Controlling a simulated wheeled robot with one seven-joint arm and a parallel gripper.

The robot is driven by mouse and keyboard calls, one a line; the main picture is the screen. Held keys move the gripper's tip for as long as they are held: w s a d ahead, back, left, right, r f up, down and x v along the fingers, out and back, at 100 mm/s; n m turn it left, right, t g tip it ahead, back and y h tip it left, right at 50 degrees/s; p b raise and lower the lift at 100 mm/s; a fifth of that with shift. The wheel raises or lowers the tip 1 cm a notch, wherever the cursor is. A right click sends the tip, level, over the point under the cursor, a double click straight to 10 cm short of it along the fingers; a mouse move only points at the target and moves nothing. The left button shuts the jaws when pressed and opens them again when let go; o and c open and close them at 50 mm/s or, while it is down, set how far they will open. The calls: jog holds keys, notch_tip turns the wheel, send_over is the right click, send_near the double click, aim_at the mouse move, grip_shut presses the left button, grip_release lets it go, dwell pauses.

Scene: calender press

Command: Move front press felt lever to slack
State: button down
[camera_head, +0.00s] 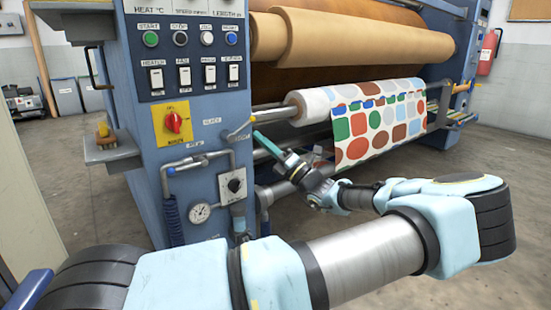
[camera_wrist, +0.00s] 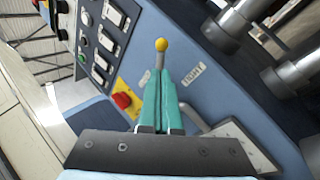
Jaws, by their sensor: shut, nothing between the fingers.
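The felt lever is a thin metal rod with a yellow ball knob (camera_wrist: 161,45), on the blue control panel. In the head view its knob (camera_head: 252,118) sticks out at the panel's right edge. My gripper (camera_wrist: 163,74) has its teal fingers together, with nothing between them. In the wrist view the fingertips overlap the rod just below the knob; I cannot tell if they touch it. In the head view my gripper (camera_head: 257,134) is just below the knob. A TIGHT label (camera_wrist: 193,75) is right of the lever in the wrist view; a label on the left is unreadable.
A red emergency knob on a yellow plate (camera_head: 172,123) and a row of switches (camera_head: 194,75) are on the panel. A pipe and gauge (camera_head: 200,213) sit below. Rollers and a patterned fabric roll (camera_head: 380,125) lie to the right.

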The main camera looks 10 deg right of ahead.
aim_at(246, 124)
jog(key=x, duration=0.3)
jog(key=shift+b, duration=0.35)
jog(key=shift+r+n+g+y+p, duration=0.35)
jog(key=shift+n+g+p, duration=0.25)
jog(key=shift+n+p, duration=0.4)
jog(key=a+r+n+g+p, duration=0.1)
jog(key=n+g+p, duration=0.1)
jog(key=p, duration=0.3)
jog(key=s+r+n+g+p, duration=0.1)
jog(key=n+g+p, duration=0.1)
jog(key=n+p, duration=0.3)
jog(key=a+r+n+g+h+p, duration=0.1)
jog(key=n+g+p, duration=0.1)
jog(key=n+p, duration=0.2)
jog(key=shift+s+a+r+p, duration=0.2)
jog(key=shift+a+r+p, duration=0.15)
jog(key=shift+p, duration=0.4)
jog(key=shift+d, duration=0.1)
